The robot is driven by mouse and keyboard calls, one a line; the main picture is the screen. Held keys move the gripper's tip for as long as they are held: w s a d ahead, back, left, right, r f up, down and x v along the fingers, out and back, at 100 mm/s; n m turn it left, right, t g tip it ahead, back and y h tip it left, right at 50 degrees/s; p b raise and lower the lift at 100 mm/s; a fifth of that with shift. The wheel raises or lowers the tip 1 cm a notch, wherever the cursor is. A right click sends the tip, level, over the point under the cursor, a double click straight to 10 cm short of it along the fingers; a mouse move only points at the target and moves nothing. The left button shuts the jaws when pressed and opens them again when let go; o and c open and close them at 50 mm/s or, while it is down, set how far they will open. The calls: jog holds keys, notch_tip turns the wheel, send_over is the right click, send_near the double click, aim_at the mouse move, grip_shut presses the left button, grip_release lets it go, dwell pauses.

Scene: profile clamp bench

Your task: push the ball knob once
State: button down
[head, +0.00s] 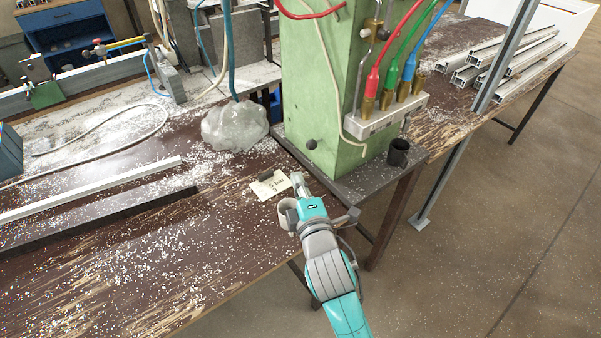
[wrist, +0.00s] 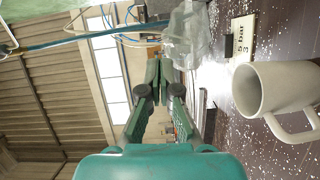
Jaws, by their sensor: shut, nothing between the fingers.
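The ball knob (head: 311,144) is a small dark ball low on the face of the green column (head: 325,80), in the head view. I cannot make it out in the wrist view. My gripper (head: 298,180) is in front of the column at the table's edge, below and slightly left of the knob in the picture, apart from it. In the wrist view its green fingers (wrist: 161,75) are together with nothing between them.
A pale mug (wrist: 270,88) stands close beside my gripper; the head view shows it partly hidden (head: 284,205). A "5 bar" card (head: 270,188) with a dark block lies nearby. A clear plastic bag (head: 235,125) and a black cup (head: 398,152) flank the column.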

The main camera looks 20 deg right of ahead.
aim_at(315, 143)
jog(key=w+d, duration=0.4)
jog(key=w, duration=0.5)
jog(key=shift+w+d+f, duration=0.15)
jog(key=shift+d+f, duration=0.05)
jog(key=shift+d, duration=0.1)
